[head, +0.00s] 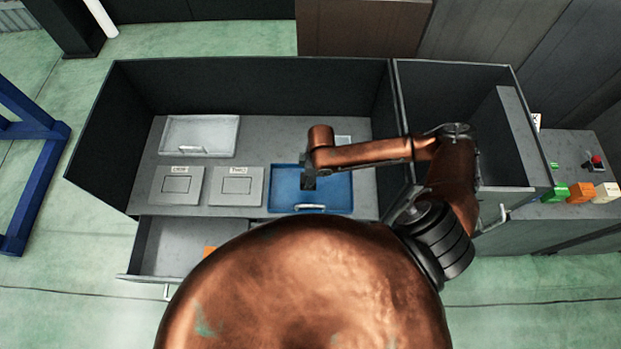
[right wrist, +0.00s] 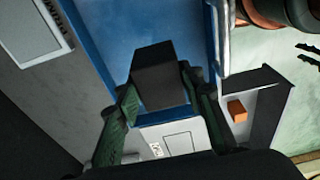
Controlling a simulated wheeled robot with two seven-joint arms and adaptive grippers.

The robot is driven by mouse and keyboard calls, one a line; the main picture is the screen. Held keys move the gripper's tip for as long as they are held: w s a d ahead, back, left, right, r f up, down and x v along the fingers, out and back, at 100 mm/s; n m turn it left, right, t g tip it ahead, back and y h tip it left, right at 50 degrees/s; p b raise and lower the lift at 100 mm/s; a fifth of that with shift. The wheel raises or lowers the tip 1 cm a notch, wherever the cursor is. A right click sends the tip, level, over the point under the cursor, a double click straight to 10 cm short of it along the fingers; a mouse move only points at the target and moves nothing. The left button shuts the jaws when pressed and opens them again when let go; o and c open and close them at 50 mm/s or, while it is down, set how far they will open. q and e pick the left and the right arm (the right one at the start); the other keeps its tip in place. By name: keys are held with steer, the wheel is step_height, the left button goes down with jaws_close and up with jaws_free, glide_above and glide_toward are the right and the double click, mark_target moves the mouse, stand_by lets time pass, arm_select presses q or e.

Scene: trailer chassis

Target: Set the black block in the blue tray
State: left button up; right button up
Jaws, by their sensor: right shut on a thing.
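The blue tray (head: 335,190) lies on the grey work surface, right of the labelled plates, with a pale handle on its near edge. It also fills the upper middle of the right wrist view (right wrist: 115,35). My right gripper (head: 308,170) points down over the tray's left half. It is shut on the black block (head: 308,184), which shows between the two fingers in the right wrist view (right wrist: 160,72). The block is over the tray's floor; I cannot tell whether it touches it. My left gripper is not in view.
A pale grey tray (head: 218,132) lies at the back left. Two labelled plates (head: 178,184) (head: 236,185) lie left of the blue tray. An open drawer (head: 170,248) in front holds an orange block (head: 209,251). Dark walls (head: 250,85) enclose the surface. Coloured blocks (head: 580,192) stand far right.

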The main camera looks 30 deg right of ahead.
steer(key=shift+w+d+f, duration=0.35)
steer(key=shift+d+f, duration=0.05)
steer(key=shift+f, duration=0.2)
steer(key=shift+w+d+f, duration=0.35)
steer(key=shift+f, duration=0.2)
steer(key=shift+w+d+f, duration=0.25)
steer(key=shift+f, duration=0.25)
step_height(320, 180, down, 2)
steer(key=shift+f, duration=0.15)
steer(key=shift+w+f, duration=0.1)
steer(key=shift+f, duration=0.25)
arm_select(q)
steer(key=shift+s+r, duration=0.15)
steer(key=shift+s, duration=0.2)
arm_select(e)
steer(key=shift+d+f, duration=0.1)
steer(key=o, duration=1.3)
steer(key=shift+f, duration=0.1)
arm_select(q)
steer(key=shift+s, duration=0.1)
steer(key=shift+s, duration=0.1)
